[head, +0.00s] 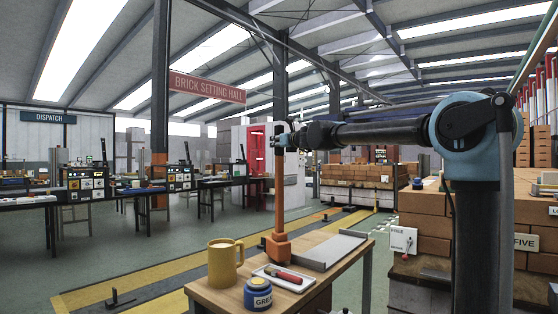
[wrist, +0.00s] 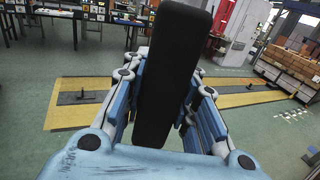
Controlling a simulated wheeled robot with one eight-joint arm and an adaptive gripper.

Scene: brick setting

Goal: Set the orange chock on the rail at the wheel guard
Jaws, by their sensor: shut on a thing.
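The orange chock (head: 277,248) is an orange block with a tall upright orange handle. In the head view it stands at the wooden table's back edge, beside the mug; I cannot tell whether its base touches the table. My gripper (head: 285,140) is at the top of the handle, shut on it. In the wrist view the black grip of the chock (wrist: 172,60) is between my gripper's blue fingers (wrist: 163,85), and the orange block is hidden. A dark rail strip (head: 190,289) runs between yellow floor bands. Low black fittings stand along it (head: 118,300); I cannot tell which is the wheel guard.
The wooden table (head: 212,294) carries a yellow mug (head: 225,263), a blue grease tin (head: 258,294), a white tray (head: 262,273) with a red-handled tool, and a grey metal channel (head: 335,250). Brick stacks (head: 425,200) stand at right. Green floor beyond the table is open.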

